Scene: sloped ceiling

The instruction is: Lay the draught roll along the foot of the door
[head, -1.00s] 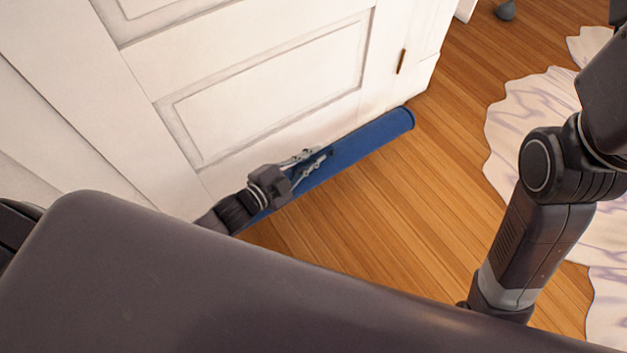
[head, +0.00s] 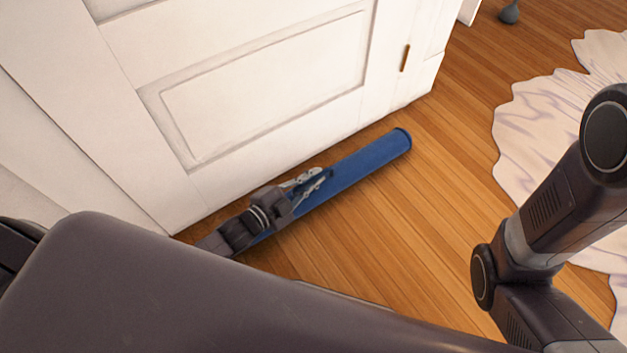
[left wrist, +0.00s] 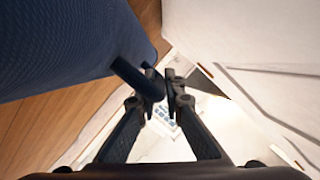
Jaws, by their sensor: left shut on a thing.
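The draught roll (head: 365,167) is a long blue cylinder in the head view. It lies roughly parallel to the white door (head: 265,95), with a strip of bare floor between them. Whether it touches the floor is hard to tell. My left gripper (head: 322,174) is at the roll's nearer part, on its door side. In the left wrist view the roll (left wrist: 65,45) fills the upper left, and the gripper (left wrist: 165,78) is shut on a dark blue handle (left wrist: 138,78) sticking out from it. The roll's near end is hidden by my arm and body. My right gripper is out of view.
A pale, wavy-edged rug (head: 550,115) lies to the right, partly behind my right arm. A small grey object (head: 510,12) stands on the floor at the top. The wooden floor (head: 430,200) between roll and rug is clear.

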